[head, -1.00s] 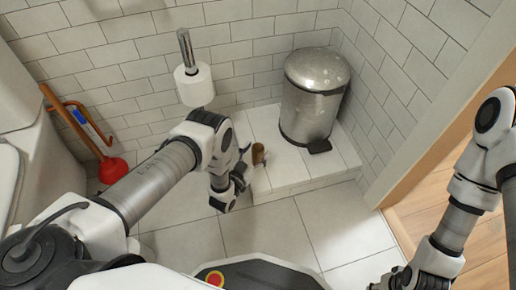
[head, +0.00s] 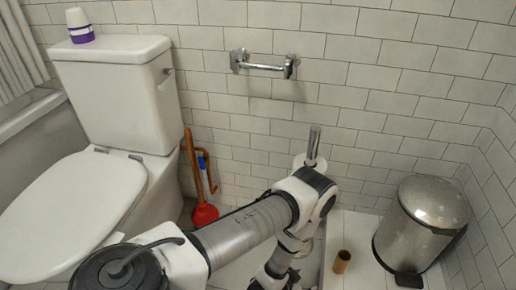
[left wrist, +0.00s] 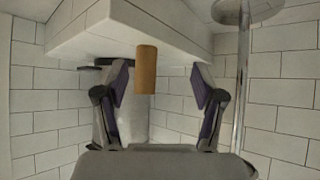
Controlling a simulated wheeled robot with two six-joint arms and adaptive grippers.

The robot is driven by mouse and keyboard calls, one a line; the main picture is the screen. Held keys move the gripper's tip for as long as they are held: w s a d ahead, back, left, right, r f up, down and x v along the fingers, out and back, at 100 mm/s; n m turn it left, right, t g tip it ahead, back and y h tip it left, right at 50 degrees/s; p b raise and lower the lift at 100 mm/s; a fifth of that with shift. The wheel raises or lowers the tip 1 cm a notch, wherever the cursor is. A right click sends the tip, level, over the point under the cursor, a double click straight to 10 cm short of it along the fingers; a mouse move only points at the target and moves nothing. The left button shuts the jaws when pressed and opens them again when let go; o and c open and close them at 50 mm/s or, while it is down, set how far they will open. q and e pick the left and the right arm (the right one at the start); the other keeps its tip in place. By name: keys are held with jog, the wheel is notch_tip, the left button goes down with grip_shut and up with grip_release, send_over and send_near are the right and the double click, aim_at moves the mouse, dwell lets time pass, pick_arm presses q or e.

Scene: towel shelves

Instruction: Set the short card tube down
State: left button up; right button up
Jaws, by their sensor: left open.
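The short brown card tube (head: 341,262) stands upright on the white tiled ledge (head: 360,222) in the head view. It also shows in the left wrist view (left wrist: 146,70), which looks upside down, ahead of and between my finger tips. My left gripper (left wrist: 161,67) is open, with one finger on each side of the picture and a gap beside the tube. In the head view my left arm reaches in beside the ledge, left of the tube; its fingers are hard to make out there. My right gripper is out of view.
The metal pedal bin (head: 424,228) stands right of the tube. A chrome stand (head: 313,145) with a white paper roll is behind my arm. An empty chrome holder (head: 264,66) is on the wall. A toilet (head: 75,205) and red plunger (head: 204,214) are at left.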

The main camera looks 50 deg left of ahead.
pick_arm(q)
jog(key=s+a+r+g, duration=0.1)
jog(key=s+r+g, duration=0.3)
jog(key=s, duration=0.5)
jog(key=s+r+n+g+y, duration=0.1)
jog(key=s+r+g, duration=0.4)
jog(key=s, duration=0.5)
jog(key=shift+a+r+n+g, duration=0.2)
jog(key=shift+a+n+g, duration=0.1)
jog(key=shift+a+g, duration=0.15)
